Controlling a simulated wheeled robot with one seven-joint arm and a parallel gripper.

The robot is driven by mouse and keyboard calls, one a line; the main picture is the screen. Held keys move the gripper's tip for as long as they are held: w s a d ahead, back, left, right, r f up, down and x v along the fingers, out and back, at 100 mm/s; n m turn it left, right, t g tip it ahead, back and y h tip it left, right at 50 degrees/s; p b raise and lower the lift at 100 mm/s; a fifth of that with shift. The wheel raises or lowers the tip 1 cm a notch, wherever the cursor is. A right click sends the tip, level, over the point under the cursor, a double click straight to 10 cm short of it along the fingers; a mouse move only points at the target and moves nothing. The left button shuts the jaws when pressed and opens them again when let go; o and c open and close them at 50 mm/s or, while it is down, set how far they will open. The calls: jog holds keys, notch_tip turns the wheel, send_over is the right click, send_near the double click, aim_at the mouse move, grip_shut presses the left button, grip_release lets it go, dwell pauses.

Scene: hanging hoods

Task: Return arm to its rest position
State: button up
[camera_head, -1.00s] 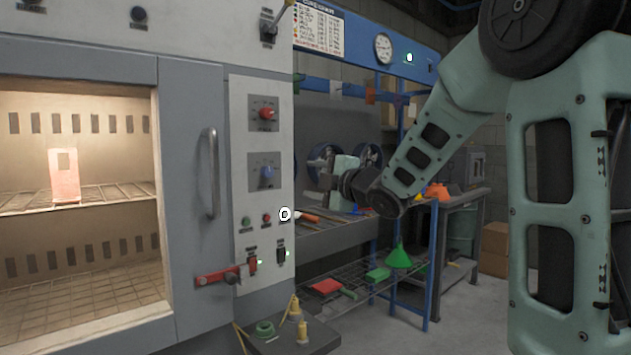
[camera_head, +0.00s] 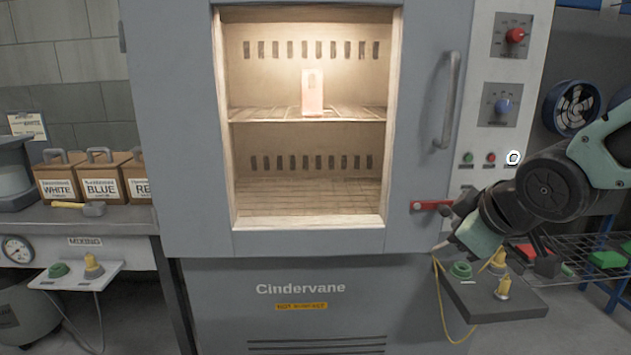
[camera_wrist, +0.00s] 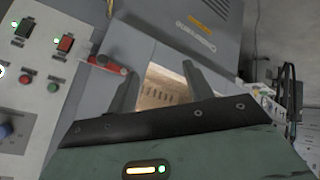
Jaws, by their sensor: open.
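My arm reaches in from the right edge of the head view, bent, with its dark wrist (camera_head: 545,187) in front of the oven's control panel. My gripper (camera_head: 446,228) points left, close in front of the oven's lower right side near the red latch handle (camera_head: 430,205). In the wrist view my gripper (camera_wrist: 158,78) shows two dark fingers spread apart with nothing between them. Beyond them the lit oven inside (camera_wrist: 160,88) shows.
The grey oven (camera_head: 300,250) has a lit chamber with a pale pink block (camera_head: 312,93) on its upper shelf. A small side shelf (camera_head: 500,310) with yellow and green pieces sits below my gripper. A bench with labelled boxes (camera_head: 100,180) is at left. A wire rack (camera_head: 575,250) stands at right.

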jog(key=s+a+f+m+g, duration=0.1)
jog(key=s+a+f+g, duration=0.2)
jog(key=s, duration=0.5)
jog(key=s+a+f+g+h, duration=0.1)
jog(key=s+a+f+g, duration=0.15)
jog(key=s, duration=0.55)
jog(key=s+a+f+m+g, duration=0.1)
jog(key=s+a+f+g, duration=0.2)
jog(key=s, duration=0.5)
notch_tip(320, 180, up, 14)
jog(key=p, duration=1.3)
jog(key=shift+w, duration=0.1)
